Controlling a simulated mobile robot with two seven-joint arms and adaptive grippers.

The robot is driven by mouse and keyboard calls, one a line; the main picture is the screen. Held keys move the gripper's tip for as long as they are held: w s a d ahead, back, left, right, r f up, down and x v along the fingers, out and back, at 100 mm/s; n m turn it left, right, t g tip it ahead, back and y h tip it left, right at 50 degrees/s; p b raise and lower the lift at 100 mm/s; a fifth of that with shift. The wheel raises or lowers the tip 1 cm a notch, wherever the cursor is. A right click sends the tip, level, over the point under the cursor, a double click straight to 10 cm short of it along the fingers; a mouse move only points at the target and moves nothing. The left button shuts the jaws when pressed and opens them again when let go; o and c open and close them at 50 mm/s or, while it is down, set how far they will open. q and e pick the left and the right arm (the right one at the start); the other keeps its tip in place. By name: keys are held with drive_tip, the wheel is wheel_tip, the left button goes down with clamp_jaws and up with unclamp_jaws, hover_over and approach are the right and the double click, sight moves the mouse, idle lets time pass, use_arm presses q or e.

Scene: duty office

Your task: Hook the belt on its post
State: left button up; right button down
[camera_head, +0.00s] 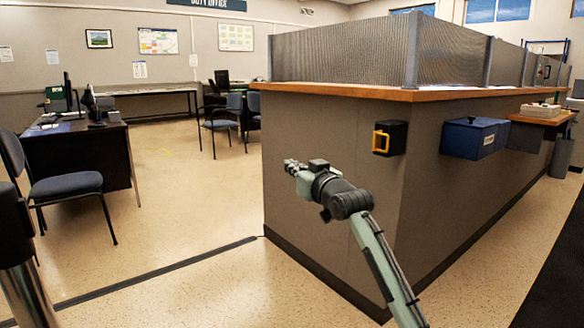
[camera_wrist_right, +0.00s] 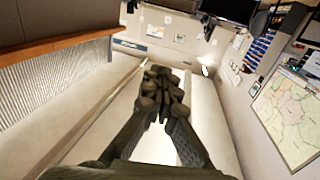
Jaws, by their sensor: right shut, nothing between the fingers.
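A black box with a yellow loop-shaped handle (camera_head: 382,141) is fixed to the end of the grey counter, below its wooden top; it may be the belt unit. No belt strap is seen stretched out. A post (camera_head: 30,290) with a dark top and metallic lower part stands at the bottom left, cut off by the frame. My right gripper (camera_head: 291,166) is in front of the counter end, left of the black box and apart from it. In the wrist view its dark fingers (camera_wrist_right: 161,84) are together and hold nothing. My left gripper is out of view.
The counter (camera_head: 330,150) fills the right side, with a blue box (camera_head: 473,138) on its face. A chair (camera_head: 66,187) and a dark desk (camera_head: 85,150) stand at the left. A dark strip (camera_head: 150,281) crosses the floor. The floor between post and counter is clear.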

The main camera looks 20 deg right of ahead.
drive_tip(key=c, duration=2.3)
unclamp_jaws()
drive_tip(key=o, duration=0.7)
drive_tip(key=shift+c, duration=0.2)
drive_tip(key=s+d, duration=0.1)
drive_tip(key=s, duration=1.1)
drive_tip(key=shift+d, duration=0.4)
